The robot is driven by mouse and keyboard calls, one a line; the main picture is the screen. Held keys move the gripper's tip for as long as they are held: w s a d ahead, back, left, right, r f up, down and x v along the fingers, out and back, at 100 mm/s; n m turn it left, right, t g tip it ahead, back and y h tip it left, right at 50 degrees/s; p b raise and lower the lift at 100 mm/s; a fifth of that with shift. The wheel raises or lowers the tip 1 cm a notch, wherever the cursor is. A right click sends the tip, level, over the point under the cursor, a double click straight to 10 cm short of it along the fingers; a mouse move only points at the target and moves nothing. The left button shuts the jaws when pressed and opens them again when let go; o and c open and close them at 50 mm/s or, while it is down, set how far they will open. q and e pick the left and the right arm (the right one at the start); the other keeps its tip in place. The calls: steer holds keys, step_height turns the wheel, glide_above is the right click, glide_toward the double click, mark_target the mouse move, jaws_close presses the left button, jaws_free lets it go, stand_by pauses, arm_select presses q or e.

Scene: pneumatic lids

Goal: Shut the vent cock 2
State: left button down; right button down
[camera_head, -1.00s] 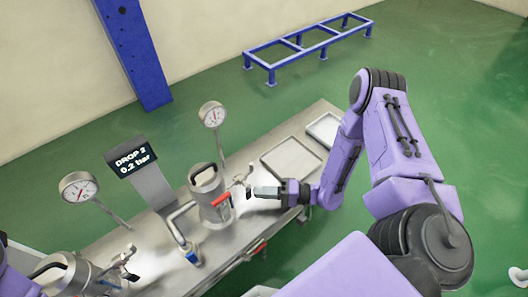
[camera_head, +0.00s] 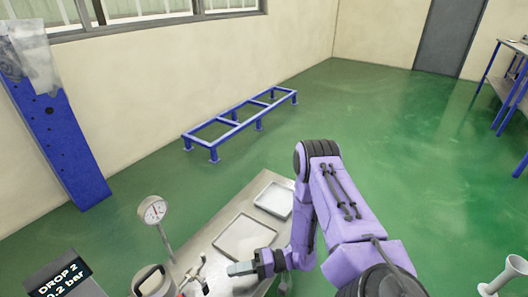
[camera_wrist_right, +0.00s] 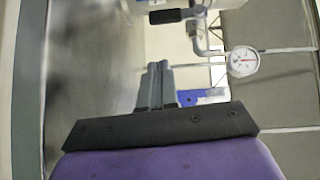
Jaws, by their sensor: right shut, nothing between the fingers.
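The drop 2 vessel (camera_head: 152,281) is cut off at the bottom edge of the head view. A small metal cock with fittings (camera_head: 196,272) stands on its right side; which way its handle lies is too small to tell. My right gripper (camera_head: 232,269) is shut and empty, a little right of this cock and pointing at it. In the right wrist view my shut fingers (camera_wrist_right: 157,70) point up the picture. A black grip (camera_wrist_right: 172,15) on metal fittings shows beyond them, apart from the tips. My left gripper is out of view.
A dial gauge (camera_head: 152,209) rises behind the vessel and also shows in the wrist view (camera_wrist_right: 243,61). The display (camera_head: 62,284) reads DROP 2, 0.2 bar. Two shallow trays, a nearer one (camera_head: 244,238) and a farther one (camera_head: 273,199), lie on the bench. A blue frame (camera_head: 240,122) stands on the floor.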

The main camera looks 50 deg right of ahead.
steer(key=v, duration=0.8)
steer(key=shift+f, duration=0.1)
